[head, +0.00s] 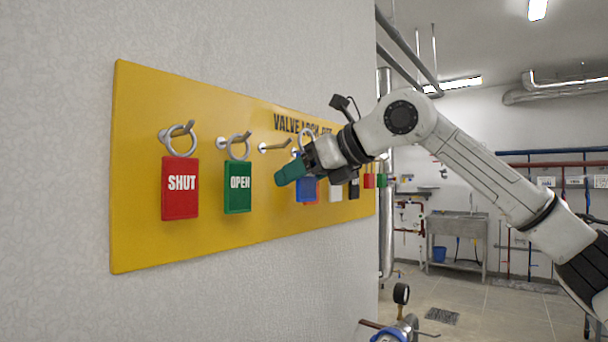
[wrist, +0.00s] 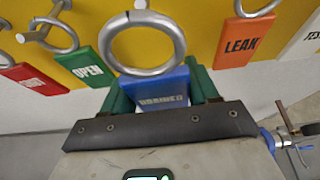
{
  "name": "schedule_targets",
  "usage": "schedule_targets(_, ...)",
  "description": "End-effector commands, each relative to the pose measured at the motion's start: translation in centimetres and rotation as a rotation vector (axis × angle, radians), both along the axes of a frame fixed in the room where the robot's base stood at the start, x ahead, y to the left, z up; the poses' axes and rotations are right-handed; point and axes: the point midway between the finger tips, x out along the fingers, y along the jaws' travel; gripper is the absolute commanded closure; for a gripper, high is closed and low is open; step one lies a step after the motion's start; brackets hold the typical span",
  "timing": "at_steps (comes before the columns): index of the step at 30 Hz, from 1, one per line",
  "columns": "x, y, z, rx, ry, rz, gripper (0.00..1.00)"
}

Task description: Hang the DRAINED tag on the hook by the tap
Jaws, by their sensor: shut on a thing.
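The blue DRAINED tag (wrist: 165,88) is upright between the two green fingers of my gripper (wrist: 163,95), which is shut on it. Its metal ring (wrist: 142,43) stands above the fingers. The end of a peg (wrist: 141,4) shows at the ring's top edge; I cannot tell whether the ring is around it. In the head view the blue tag (head: 306,190) is partly hidden by my gripper (head: 293,172), close to the yellow board (head: 190,100). A bare peg (head: 275,147) sticks out left of it. The tap and its hook cannot be made out for certain.
A red SHUT tag (head: 180,188) and a green OPEN tag (head: 238,187) hang left of my gripper. An orange LEAK tag (wrist: 243,38) hangs close on the right, with more tags beyond. Pipework with a gauge (head: 401,293) stands low right. The floor (head: 480,305) beyond looks largely open.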

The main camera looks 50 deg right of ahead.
Motion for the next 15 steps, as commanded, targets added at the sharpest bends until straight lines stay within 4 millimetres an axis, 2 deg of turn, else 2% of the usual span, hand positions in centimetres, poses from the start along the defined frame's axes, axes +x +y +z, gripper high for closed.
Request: schedule_targets(15, 1.4, 0.1, 0.1, -0.001, -0.001, 0.000, 0.70)
